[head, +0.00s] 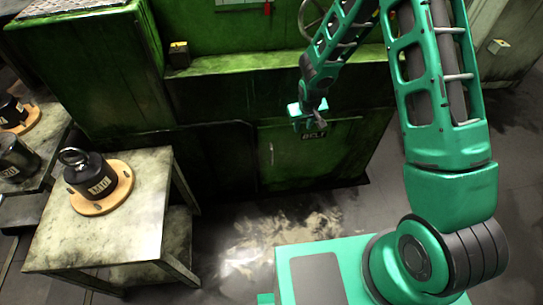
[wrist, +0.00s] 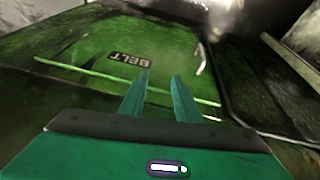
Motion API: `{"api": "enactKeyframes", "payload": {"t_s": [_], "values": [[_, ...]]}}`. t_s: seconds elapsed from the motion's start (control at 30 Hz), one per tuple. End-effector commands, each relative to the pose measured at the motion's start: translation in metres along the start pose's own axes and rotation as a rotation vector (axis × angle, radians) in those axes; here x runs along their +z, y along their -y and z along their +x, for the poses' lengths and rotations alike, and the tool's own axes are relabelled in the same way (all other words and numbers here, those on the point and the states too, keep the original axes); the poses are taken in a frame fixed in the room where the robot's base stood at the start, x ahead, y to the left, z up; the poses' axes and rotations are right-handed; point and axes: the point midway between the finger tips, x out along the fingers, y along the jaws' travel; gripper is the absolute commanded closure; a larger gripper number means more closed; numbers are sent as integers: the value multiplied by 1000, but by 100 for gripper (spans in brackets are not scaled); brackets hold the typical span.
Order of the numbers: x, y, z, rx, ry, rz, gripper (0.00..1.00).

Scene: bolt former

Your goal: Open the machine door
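The machine door (head: 345,155) is a green panel with a dark BELT label (head: 314,136), low on the front of the green machine. It looks shut. A thin upright handle (head: 271,153) is near its left edge. My gripper (head: 318,122) is in front of the door's upper part in the head view, right of and above the handle. In the wrist view the door (wrist: 85,48) fills the upper left, with its label (wrist: 128,59) just beyond the fingertips and the pale handle (wrist: 201,58) to their right. My gripper (wrist: 160,73) is open, with nothing between the fingers.
A worn table (head: 125,232) stands at the left, holding a black weight (head: 92,178) on a round wooden base (head: 118,190). Another table with more weights is at the far left. The machine's ledge (head: 230,65) runs above the door. The floor (head: 245,240) before the door is clear.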

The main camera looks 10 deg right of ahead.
Motion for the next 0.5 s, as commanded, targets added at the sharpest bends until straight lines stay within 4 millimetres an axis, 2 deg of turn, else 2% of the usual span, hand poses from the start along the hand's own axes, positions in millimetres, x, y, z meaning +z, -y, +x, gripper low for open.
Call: {"api": "enactKeyframes", "payload": {"t_s": [0.03,0.2,0.33,0.5], "values": [[4,19,21,-19,-3,-17,71],[12,72,72,-74,-42,-53,71],[19,100,96,-103,-61,-67,71],[23,114,109,-118,-74,-72,71]]}}
